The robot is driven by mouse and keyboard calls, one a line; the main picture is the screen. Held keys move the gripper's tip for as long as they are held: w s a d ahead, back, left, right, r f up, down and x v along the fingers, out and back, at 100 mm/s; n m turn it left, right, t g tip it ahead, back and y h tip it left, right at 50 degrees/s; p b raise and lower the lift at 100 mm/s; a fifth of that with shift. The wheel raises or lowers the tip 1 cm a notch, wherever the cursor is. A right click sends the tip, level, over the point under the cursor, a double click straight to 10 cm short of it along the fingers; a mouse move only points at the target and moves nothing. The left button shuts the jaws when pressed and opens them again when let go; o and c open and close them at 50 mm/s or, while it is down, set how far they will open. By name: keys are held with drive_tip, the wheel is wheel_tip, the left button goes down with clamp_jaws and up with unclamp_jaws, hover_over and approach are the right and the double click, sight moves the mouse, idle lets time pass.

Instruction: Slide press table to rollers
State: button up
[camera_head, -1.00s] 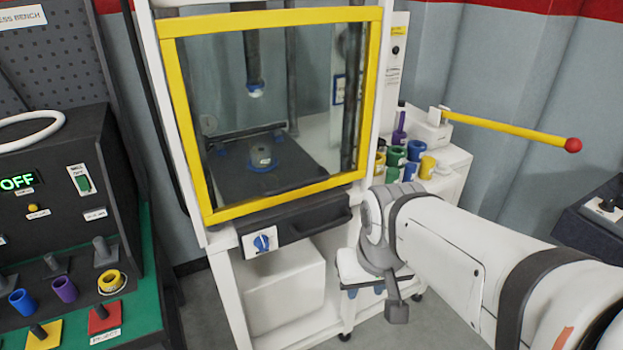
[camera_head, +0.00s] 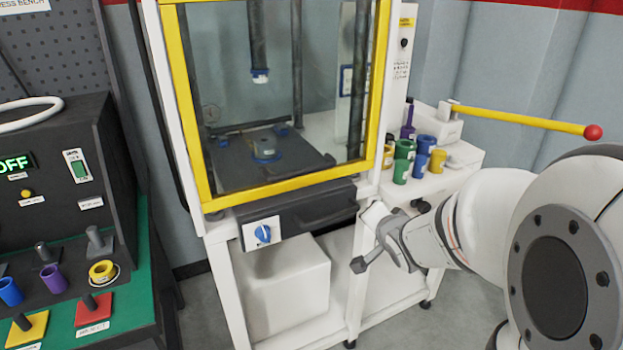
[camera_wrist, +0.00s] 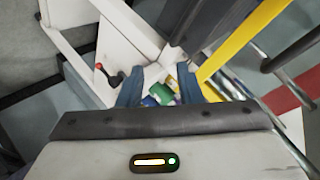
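The dark press table (camera_head: 225,172) lies inside the press, behind the clear guard with a yellow frame (camera_head: 290,188). A small blue-and-grey round part (camera_head: 265,150) sits on it, below the ram (camera_head: 259,60). A dark front piece with a handle (camera_head: 330,208) projects below the guard. My gripper (camera_head: 366,240) is at the press's right front corner, just right of and below that handle, with no contact clear. In the wrist view, its two blue-grey fingers (camera_wrist: 170,85) are spread with nothing held between them. I cannot make out any rollers.
Colored cups (camera_head: 415,155) crowd a white side stand right of the press. A yellow bar with a red knob (camera_head: 520,118) sticks out above it. A blue dial (camera_head: 262,233) is on the press front. A control bench (camera_head: 60,180) stands left.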

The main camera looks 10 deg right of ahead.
sight(343, 216)
drive_tip(key=shift+w+a+f+m+t+y+b, duration=0.6)
drive_tip(key=shift+w+a+f+y+b, duration=0.25)
drive_tip(key=shift+w, duration=0.8)
drive_tip(key=shift+w+a+f+m+t+y+b, duration=0.4)
drive_tip(key=shift+w+a+f+m+y+b, duration=0.5)
drive_tip(key=shift+w, duration=0.75)
drive_tip(key=shift+w+a+f+m+t+y+b, duration=0.5)
drive_tip(key=shift+w+a+f+y+b, duration=0.35)
drive_tip(key=shift+w, duration=0.8)
drive_tip(key=shift+a+r, duration=0.1)
drive_tip(key=shift+r, duration=0.05)
clamp_jaws()
